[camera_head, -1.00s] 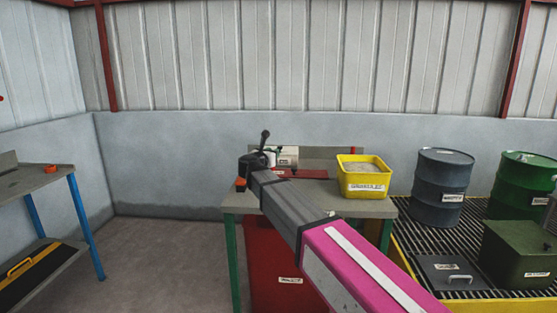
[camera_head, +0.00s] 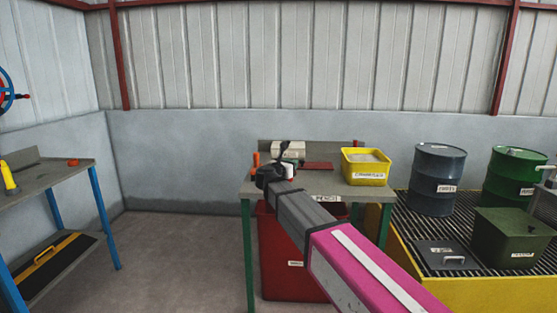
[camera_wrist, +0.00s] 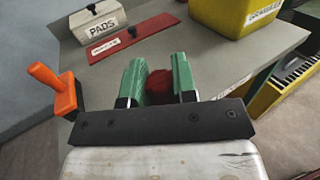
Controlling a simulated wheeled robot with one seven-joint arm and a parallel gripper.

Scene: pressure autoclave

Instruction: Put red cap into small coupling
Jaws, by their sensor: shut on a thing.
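My gripper (camera_wrist: 158,75) has green fingers and is shut on a round red thing, which looks like the red cap (camera_wrist: 159,86). It sits between the fingers, and much of it is hidden by them and by the dark gripper body. In the head view my gripper (camera_head: 274,174) is dark and small over the front left of the bench, and the cap cannot be made out there. I cannot pick out the small coupling with certainty in either view.
The grey bench (camera_head: 325,184) carries a pads box (camera_wrist: 98,22), a flat red labelled plate (camera_wrist: 132,38), a yellow bin (camera_head: 366,166) and an orange-handled tool (camera_wrist: 60,90). Drums (camera_head: 437,178) stand right. Floor between benches is clear.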

